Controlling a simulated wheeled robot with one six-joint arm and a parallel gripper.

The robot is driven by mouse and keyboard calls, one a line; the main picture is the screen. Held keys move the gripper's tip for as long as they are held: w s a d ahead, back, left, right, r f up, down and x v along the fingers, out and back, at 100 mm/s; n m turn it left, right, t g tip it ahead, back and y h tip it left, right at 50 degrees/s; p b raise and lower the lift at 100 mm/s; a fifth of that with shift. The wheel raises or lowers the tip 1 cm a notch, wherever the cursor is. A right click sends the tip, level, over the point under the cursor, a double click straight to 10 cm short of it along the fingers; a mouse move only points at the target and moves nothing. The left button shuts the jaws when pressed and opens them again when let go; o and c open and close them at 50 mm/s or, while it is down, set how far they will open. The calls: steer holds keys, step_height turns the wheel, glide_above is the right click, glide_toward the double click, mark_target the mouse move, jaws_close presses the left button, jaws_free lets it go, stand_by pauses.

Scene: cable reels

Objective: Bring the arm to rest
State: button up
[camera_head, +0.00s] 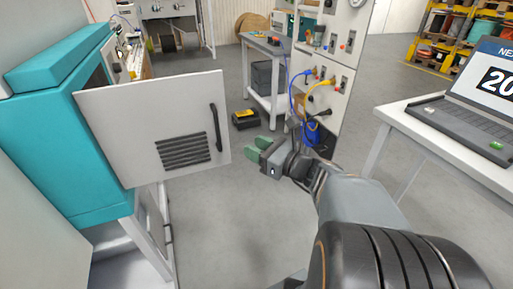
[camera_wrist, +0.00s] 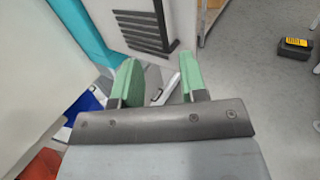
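My gripper (camera_head: 262,149) is held out over the floor in the middle of the head view, to the right of an open grey cabinet door. In the wrist view my gripper (camera_wrist: 157,85) shows two green fingers spread apart with a clear gap and nothing between them. My arm reaches in from the lower right, bent at the wrist. The fingertips appear apart from the door.
The door (camera_head: 120,130) with black handle and vent stands open from a teal cabinet (camera_head: 50,145). A white table with a laptop (camera_head: 470,110) is at the right. A panel with blue and yellow cables (camera_head: 318,95) and a yellow-black case (camera_head: 245,119) are behind.

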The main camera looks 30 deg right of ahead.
stand_by(0.3)
steer(key=s+a+f+n+g+h+p, duration=0.1)
steer(key=s+a+f+n+g, duration=0.15)
steer(key=f+n+g, duration=0.4)
steer(key=s+a+f+n+g+h, duration=0.1)
steer(key=s+f+n+g, duration=0.25)
steer(key=n, duration=0.55)
steer(key=s+a+r+n+g+h+p, duration=0.1)
steer(key=r+n+h+p, duration=0.1)
steer(key=n, duration=0.5)
steer(key=s+a+r+n+g+h+p, duration=0.1)
steer(key=n+h, duration=0.3)
steer(key=n, duration=0.4)
steer(key=shift+s+a+r+h+p, duration=0.4)
steer(key=shift+s+r+p, duration=0.15)
steer(key=shift+s+r, duration=0.3)
